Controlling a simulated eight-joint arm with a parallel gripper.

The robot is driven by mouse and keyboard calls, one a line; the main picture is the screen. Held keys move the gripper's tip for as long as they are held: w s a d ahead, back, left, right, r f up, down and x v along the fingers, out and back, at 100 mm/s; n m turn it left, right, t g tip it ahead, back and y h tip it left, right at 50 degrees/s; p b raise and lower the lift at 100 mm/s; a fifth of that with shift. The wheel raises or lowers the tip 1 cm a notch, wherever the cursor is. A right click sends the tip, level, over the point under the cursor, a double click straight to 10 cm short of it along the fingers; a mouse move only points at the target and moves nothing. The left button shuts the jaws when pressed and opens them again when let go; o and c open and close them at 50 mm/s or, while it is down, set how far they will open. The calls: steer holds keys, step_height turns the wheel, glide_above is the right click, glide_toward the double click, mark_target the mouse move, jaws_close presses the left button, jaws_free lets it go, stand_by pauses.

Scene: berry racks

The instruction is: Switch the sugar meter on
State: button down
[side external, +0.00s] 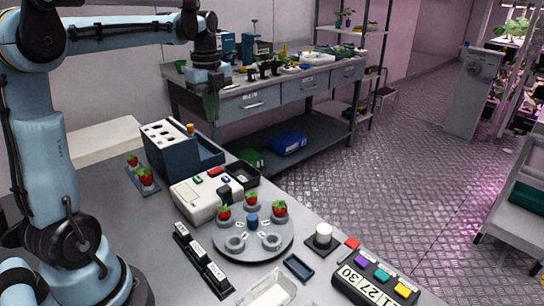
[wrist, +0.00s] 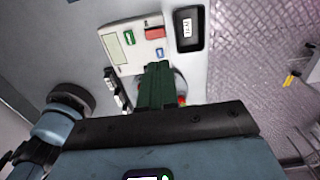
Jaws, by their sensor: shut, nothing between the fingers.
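A white device with coloured buttons, which looks like the sugar meter (side external: 193,204), sits on the grey table behind the round turntable. In the wrist view the meter (wrist: 118,48) shows a pale blank screen (wrist: 113,46), a green button (wrist: 129,27), a red button (wrist: 155,33) and a small blue part. A black block stands at its front right. My gripper (side external: 211,112) is shut and empty, pointing down, well above the table in the side view. Its green fingers (wrist: 157,72) cover part of the meter's near end in the wrist view.
The turntable (side external: 257,258) carries several strawberries and rings. A button panel (side external: 375,283) is at front right. A workbench (side external: 268,100) is behind.

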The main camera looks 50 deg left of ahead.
mark_target(219, 169)
step_height(219, 169, down, 14)
stand_by(0.8)
steer(key=shift+w+f, duration=0.1)
steer(key=shift+f, duration=0.1)
stand_by(0.3)
steer(key=shift+s+r, duration=0.2)
steer(key=shift+s, duration=0.65)
steer(key=shift+r, duration=0.1)
